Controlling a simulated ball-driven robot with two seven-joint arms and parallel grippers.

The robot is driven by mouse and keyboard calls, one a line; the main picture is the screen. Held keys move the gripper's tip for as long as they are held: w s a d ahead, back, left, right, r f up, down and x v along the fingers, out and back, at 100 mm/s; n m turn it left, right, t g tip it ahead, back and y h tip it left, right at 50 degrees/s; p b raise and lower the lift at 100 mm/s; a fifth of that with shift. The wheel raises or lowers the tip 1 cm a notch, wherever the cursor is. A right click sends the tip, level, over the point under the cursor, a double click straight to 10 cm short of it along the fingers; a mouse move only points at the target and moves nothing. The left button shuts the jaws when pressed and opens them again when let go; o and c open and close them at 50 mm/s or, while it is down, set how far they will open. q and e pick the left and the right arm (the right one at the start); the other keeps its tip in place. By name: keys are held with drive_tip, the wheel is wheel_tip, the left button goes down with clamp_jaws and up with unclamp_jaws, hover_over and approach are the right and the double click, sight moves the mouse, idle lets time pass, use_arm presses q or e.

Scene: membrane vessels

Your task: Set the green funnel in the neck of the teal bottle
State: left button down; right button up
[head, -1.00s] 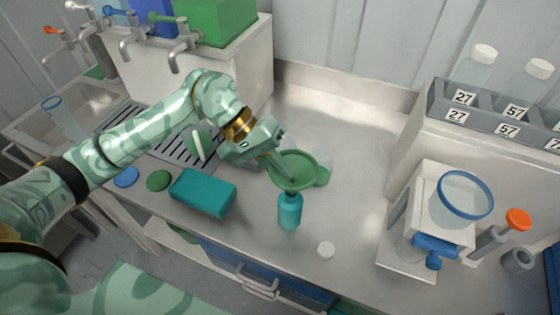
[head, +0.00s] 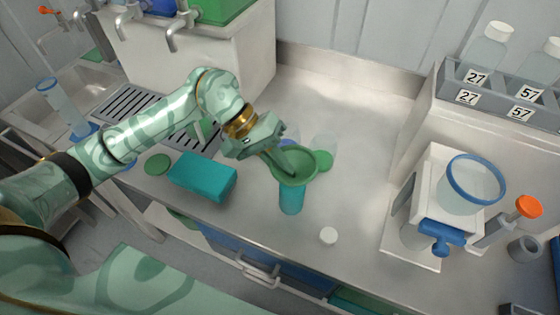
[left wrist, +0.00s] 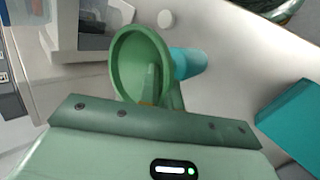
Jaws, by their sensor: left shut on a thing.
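The green funnel (head: 303,177) is held with its wide mouth up, directly over the teal bottle (head: 292,200). The bottle stands upright on the worktop. My left gripper (head: 285,163) is shut on the funnel's rim side, coming in from the upper left. In the left wrist view the funnel (left wrist: 122,62) faces the camera, with the bottle (left wrist: 190,62) behind it to the right. The funnel hides the bottle's neck and the spout, so I cannot tell whether the spout is inside the neck. My right gripper is not in view.
A teal block (head: 203,178) lies left of the bottle, a white cap (head: 328,235) to its front right. A green round thing (head: 324,160) is just behind the funnel. A white stand with a blue-rimmed bowl (head: 475,185) is at right.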

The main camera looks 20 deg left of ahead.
use_arm(q)
drive_tip(key=c, duration=1.5)
unclamp_jaws()
drive_tip(key=v, duration=1.6)
drive_tip(key=shift+a+r, duration=0.1)
